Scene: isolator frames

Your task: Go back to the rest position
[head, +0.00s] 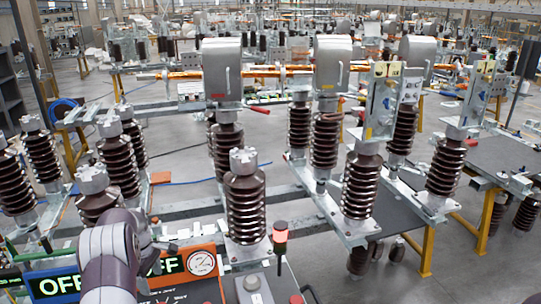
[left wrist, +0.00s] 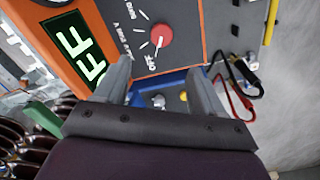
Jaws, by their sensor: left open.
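My left arm comes in at the bottom left of the head view, and its gripper (head: 154,244) is over the control panel (head: 190,292). In the left wrist view my left gripper (left wrist: 161,85) has its two grey fingers apart, with nothing between them but panel surface beyond. A red rotary knob (left wrist: 160,35) on the panel lies past the fingertips, apart from them. An orange-framed display (left wrist: 82,47) reads OFF; it also shows in the head view (head: 172,265), partly hidden by my arm. My right gripper is not in view.
A blue-framed OFF display (head: 55,284) sits left of my arm. A red signal light (head: 280,232) stands at the panel's right. Brown ribbed insulators (head: 245,205) on metal frames rise close behind the panel. Red and black cables (left wrist: 240,85) hang beside it.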

